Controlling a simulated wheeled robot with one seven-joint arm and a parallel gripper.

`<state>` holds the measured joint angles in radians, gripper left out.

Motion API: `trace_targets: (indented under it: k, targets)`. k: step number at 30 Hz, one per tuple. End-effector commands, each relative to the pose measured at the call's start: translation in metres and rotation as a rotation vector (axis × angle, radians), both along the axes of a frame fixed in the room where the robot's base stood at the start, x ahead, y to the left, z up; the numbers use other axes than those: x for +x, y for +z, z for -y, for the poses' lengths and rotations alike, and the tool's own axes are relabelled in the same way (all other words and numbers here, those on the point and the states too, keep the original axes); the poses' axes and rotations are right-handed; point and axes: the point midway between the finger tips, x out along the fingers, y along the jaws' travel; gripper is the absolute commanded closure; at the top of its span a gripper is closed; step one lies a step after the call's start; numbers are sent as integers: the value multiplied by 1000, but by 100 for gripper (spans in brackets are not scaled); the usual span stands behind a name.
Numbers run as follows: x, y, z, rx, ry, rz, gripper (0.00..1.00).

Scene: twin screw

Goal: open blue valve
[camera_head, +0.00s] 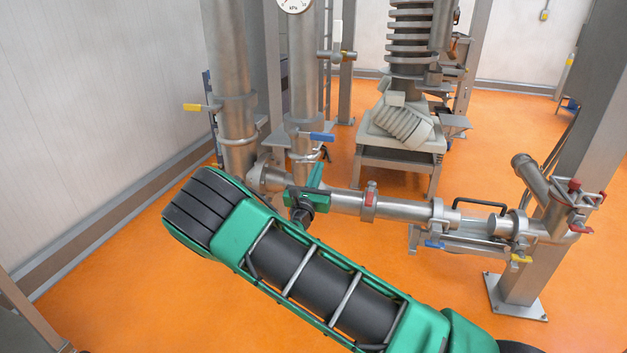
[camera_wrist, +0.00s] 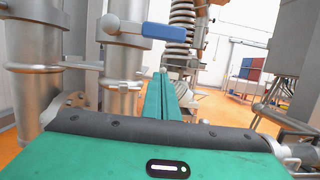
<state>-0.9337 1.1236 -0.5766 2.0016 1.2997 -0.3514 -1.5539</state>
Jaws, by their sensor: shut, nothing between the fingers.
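A blue valve handle (camera_head: 322,137) sticks out to the right from a vertical steel pipe, roughly level, in the head view. My gripper (camera_head: 316,170) has green fingers and sits just below the handle in the head view. No contact with the handle shows. A second, smaller blue handle (camera_head: 434,244) hangs under the horizontal pipe.
Two vertical pipes (camera_head: 232,80) stand behind my gripper, one with a yellow handle (camera_head: 194,107). A horizontal pipe (camera_head: 400,210) with a red handle (camera_head: 370,197) runs right. A steel post (camera_head: 560,150) stands at the right. Orange floor (camera_head: 120,290) is clear at lower left.

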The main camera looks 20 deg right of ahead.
Motion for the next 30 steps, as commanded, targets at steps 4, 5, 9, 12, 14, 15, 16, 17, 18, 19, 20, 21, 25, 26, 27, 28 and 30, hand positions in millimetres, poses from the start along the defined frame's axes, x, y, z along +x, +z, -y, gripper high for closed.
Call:
trace_targets:
  k: [4,5,9,12,14,15,16,17,18,19,20,21,25,26,27,28,30]
  targets:
    - [24,8,15,3,-2,4,100]
    - [29,9,18,2,-2,4,100]
    - [32,27,19,3,1,3,100]
    - [32,37,19,3,1,1,100]
    - [32,42,19,2,0,1,100]
    - [32,44,19,2,0,1,100]
    - [32,46,19,2,0,1,100]
    - [32,47,19,2,0,1,100]
    - [32,48,19,2,0,1,100]
    - [32,49,18,1,0,0,100]
    - [32,49,18,1,0,0,100]
    - [32,50,18,1,0,0,100]
    - [32,50,19,0,0,-1,100]
    - [32,50,19,1,0,0,100]
    - [32,49,19,1,0,0,100]
    - [32,49,19,0,0,0,100]
    - [32,50,19,-1,0,0,100]
